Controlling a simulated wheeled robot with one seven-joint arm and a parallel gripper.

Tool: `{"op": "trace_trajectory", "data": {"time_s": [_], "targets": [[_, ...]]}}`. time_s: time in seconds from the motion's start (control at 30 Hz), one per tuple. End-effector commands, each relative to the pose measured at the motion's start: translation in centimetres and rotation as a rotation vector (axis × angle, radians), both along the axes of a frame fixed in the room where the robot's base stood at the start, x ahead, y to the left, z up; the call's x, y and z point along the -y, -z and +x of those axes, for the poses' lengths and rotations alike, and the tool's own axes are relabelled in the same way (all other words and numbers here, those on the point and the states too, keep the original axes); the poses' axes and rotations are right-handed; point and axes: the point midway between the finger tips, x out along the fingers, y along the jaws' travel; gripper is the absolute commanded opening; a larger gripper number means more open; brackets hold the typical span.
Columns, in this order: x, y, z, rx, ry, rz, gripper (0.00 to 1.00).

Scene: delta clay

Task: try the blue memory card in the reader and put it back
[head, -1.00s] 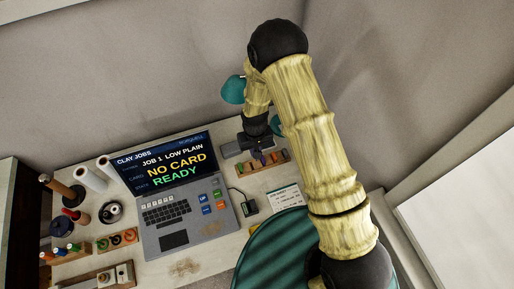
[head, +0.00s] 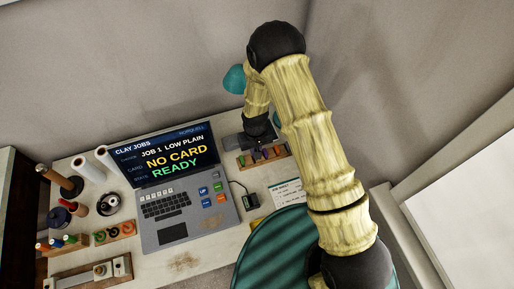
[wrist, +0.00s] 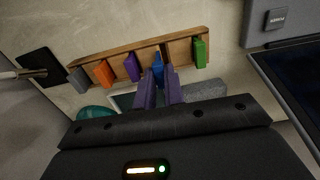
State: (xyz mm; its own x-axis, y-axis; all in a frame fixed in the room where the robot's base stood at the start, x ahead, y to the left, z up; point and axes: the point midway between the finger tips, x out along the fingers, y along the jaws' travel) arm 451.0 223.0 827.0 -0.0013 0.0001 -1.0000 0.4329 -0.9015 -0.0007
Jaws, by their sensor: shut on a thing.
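The blue memory card (wrist: 157,68) is between the two purple fingertips of my gripper (wrist: 159,90) in the wrist view. My gripper is shut on it at the wooden card rack (wrist: 124,52). I cannot tell whether the card is still seated in its slot or slightly raised. In the head view my gripper is at the rack (head: 249,164), partly hidden by my arm. The card reader (head: 251,200) is a small dark box with a cable, right of the laptop (head: 187,214). The laptop screen (head: 165,157) reads "NO CARD" and "READY".
The rack also holds grey (wrist: 78,80), orange (wrist: 103,73), purple (wrist: 131,67) and green (wrist: 199,52) cards close to my fingers. A printed sheet (head: 287,191) lies near the reader. Spools and tools crowd the table's left side.

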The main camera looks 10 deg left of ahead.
Motion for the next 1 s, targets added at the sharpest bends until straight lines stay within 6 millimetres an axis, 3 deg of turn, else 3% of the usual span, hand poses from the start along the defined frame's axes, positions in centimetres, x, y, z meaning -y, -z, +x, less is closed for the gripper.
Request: {"op": "trace_trajectory", "data": {"time_s": [0.23, 1.0], "targets": [[-0.6, -0.1, -0.3, 0.0, -0.014, 0.0, 0.0], [0.3, -0.1, -0.2, 0.0, 0.002, 0.0, 0.0]]}}
